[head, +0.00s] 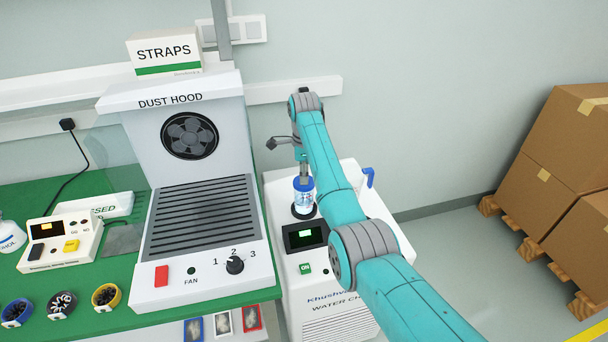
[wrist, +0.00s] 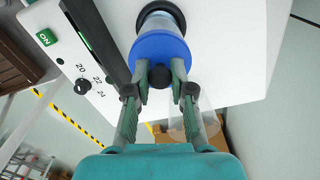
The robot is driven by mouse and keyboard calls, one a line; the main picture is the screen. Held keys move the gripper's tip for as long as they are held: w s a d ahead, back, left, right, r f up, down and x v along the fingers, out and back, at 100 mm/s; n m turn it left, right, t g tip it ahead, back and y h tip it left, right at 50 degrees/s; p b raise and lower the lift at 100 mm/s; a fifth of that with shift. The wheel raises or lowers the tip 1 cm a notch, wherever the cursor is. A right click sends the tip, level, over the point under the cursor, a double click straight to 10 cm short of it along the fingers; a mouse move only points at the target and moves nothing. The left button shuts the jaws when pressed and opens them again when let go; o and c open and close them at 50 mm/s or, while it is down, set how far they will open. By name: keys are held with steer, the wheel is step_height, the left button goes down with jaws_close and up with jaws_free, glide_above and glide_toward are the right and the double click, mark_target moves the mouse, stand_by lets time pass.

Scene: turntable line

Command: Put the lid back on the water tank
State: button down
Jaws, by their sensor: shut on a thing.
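The clear water tank (head: 303,206) stands upright in a black ring on top of the white chiller. The blue lid (head: 303,184) is at the tank's top, beneath my gripper (head: 305,171). In the wrist view, the lid (wrist: 160,49) is in front of my fingertips, with the tank (wrist: 162,20) and its black ring beyond. Lid and tank look in line, but I cannot tell whether the lid is fully seated.
The white chiller (head: 345,311) has a dark display and a green ON button. The dust hood (head: 195,205) rises close on the left. Stacked cartons (head: 560,150) stand at the far right, with free floor between.

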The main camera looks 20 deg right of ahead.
stand_by(0.3)
steer(key=shift+c, duration=2.2)
jaws_free()
steer(key=shift+r, duration=3.5)
jaws_close()
